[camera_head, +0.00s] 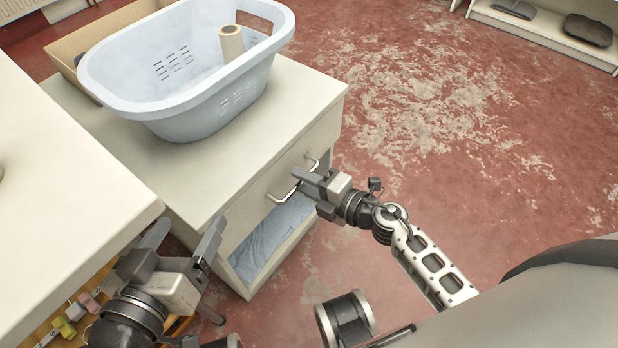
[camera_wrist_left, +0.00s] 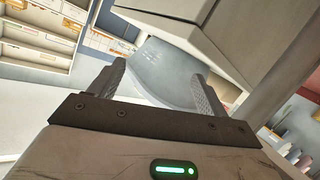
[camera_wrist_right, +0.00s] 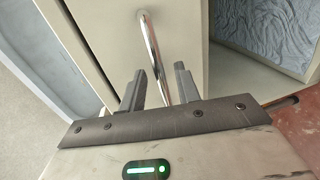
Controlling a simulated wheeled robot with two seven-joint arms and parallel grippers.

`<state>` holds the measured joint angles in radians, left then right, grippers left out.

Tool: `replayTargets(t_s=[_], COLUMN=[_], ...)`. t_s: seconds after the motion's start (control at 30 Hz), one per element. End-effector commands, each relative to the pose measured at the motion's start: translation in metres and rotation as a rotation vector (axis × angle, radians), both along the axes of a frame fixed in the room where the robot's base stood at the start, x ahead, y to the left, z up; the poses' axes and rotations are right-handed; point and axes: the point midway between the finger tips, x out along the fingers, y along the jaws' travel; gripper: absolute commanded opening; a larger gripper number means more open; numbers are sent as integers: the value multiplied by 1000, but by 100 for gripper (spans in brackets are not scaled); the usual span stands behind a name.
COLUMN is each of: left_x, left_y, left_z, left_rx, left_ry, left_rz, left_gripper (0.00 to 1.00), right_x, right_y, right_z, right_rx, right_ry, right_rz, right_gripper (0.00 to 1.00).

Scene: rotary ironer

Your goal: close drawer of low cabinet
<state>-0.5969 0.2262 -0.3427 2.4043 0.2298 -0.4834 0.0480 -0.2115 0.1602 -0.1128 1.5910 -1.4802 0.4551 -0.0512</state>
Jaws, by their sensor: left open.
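The low cabinet (camera_head: 205,165) has a pale top and one drawer (camera_head: 260,205) with a metal bar handle (camera_head: 283,196). The drawer front looks close to the cabinet body; I cannot tell whether a small gap remains. My right gripper (camera_head: 312,182) is at the handle. In the right wrist view, the handle (camera_wrist_right: 149,45) runs between the two fingers of the right gripper (camera_wrist_right: 158,82), which stand partly apart with space beside the bar. My left gripper (camera_head: 186,240) is open and empty, left of the cabinet's near corner. Its open fingers (camera_wrist_left: 160,85) also show in the left wrist view.
A light blue laundry basket (camera_head: 180,100) holding a roll (camera_head: 231,42) stands on the cabinet. Below the drawer, an open compartment holds blue cloth (camera_head: 262,245). A white table (camera_head: 60,200) lies close on the left. The red floor (camera_head: 450,130) at right is clear.

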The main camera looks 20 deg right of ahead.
Motion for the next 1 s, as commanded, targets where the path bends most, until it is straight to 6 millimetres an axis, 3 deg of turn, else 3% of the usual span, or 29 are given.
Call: replayTargets(t_s=[0.17, 0.33, 0.5, 0.8, 1.0], left_x=[2, 3, 3, -3, -4], left_y=[0, 1, 2, 5, 6], left_z=[2, 8, 11, -2, -10], left_rx=[0, 11, 37, 85, 101], left_ry=[-7, -15, -19, 25, 55], left_rz=[0, 1, 4, 1, -1], left_gripper=[77, 77, 77, 77, 77], right_x=[-1, -15, -46, -103, -124], right_y=[-1, -10, -30, -67, -81], right_z=[0, 4, 12, 26, 31], right_rx=[-1, -2, -3, -1, 0], right_ry=[1, 3, 4, 5, 1], right_rz=[0, -1, 1, 0, 1], right_gripper=[32, 32, 32, 32, 32])
